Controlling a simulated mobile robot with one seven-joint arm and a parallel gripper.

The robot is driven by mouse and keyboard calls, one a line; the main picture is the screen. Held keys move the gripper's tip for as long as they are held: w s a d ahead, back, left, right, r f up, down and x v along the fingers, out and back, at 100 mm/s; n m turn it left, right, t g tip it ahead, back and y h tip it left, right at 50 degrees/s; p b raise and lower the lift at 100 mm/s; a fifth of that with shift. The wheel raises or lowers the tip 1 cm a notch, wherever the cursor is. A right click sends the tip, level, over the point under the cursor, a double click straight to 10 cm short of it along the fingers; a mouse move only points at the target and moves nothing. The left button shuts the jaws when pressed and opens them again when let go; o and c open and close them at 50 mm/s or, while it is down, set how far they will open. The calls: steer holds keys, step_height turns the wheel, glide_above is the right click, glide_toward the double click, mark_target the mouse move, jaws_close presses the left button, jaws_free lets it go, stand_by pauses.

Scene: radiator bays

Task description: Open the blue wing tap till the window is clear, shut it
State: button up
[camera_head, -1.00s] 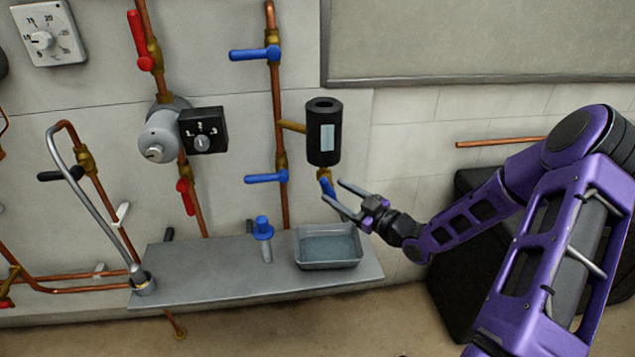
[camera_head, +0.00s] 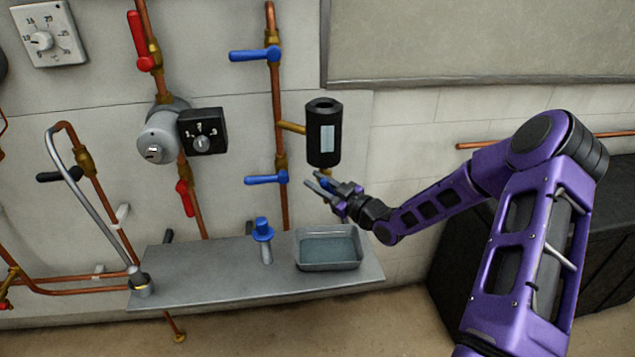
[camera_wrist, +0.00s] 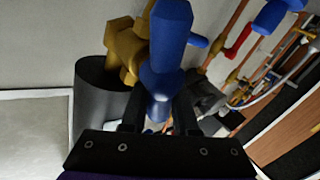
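The blue wing tap (camera_head: 324,182) hangs on a brass fitting under the black cylinder (camera_head: 323,145), largely hidden behind my gripper (camera_head: 316,180) in the head view. The wrist view shows the blue wing (camera_wrist: 170,30) large and close, with its brass body (camera_wrist: 122,48) and the dark cylinder (camera_wrist: 98,100) beside it. My gripper (camera_wrist: 160,118) is open, its fingers apart at either side of the wing's lower part. I cannot tell if they touch it. The window (camera_head: 327,138) on the cylinder looks pale blue-grey.
A grey tray (camera_head: 299,259) stands on the shelf (camera_head: 215,280) below the cylinder, with a blue-capped item (camera_head: 263,230) beside it. Blue lever handles (camera_head: 266,178) and a red one (camera_head: 185,198) stick out from pipes on the left.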

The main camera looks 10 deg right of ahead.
jaws_close()
steer(key=shift+f, duration=0.1)
steer(key=shift+a+f+n+g+h+b, duration=0.1)
steer(key=shift+f+n+g+h, duration=0.55)
steer(key=shift+n+h, duration=0.7)
steer(key=shift+a+f+n+g+h+b, duration=0.1)
steer(key=shift+f+n+g+h, duration=0.5)
steer(key=shift+n+h, duration=0.75)
steer(key=shift+a+f+n+g+h+b, duration=0.1)
steer(key=shift+f+n+g+h, duration=0.55)
steer(key=shift+n+h, duration=0.7)
steer(key=shift+f+n, duration=0.1)
steer(key=shift+n, duration=0.25)
steer(key=o, duration=0.6)
jaws_free()
